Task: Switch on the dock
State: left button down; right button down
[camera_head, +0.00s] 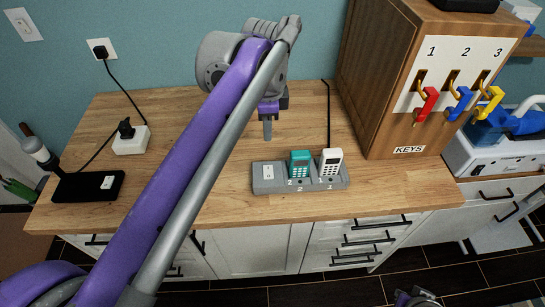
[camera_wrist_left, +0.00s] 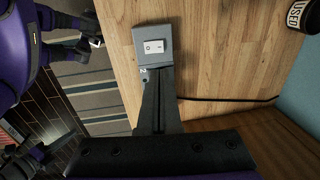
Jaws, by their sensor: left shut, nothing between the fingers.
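The grey dock (camera_head: 262,186) lies near the counter's front edge. A white rocker switch (camera_head: 268,172) is at its left end, and a teal handset (camera_head: 300,163) and a white handset (camera_head: 330,162) stand in its slots. In the left wrist view the switch (camera_wrist_left: 153,46) lies just beyond my fingertips; its on or off position is unclear. My left gripper (camera_head: 267,137) is shut and empty, pointing down above the counter, behind the dock's switch end and apart from it. A part that looks like my right gripper (camera_head: 415,298) barely shows at the bottom edge.
A wooden key cabinet (camera_head: 385,85) with red, blue and yellow keys stands right of the dock. A black power strip or pad (camera_head: 88,186) and a white adapter (camera_head: 130,142) with cables are on the left. Bare counter (camera_head: 215,165) lies left of the dock.

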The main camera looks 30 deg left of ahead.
aim_at(268, 168)
pick_arm(q)
jog(key=f, duration=0.4)
jog(key=w+f, duration=0.1)
jog(key=f, duration=0.4)
jog(key=a+f, duration=0.1)
jog(key=f, duration=0.3)
jog(key=shift+w+a+f, duration=0.1)
jog(key=shift+w+f, duration=0.15)
jog(key=shift+f, duration=0.1)
jog(key=shift+b, duration=0.3)
jog(key=shift+w+f, duration=0.1)
jog(key=shift+f, duration=0.2)
jog(key=shift+r, duration=0.1)
jog(key=shift+s, duration=0.25)
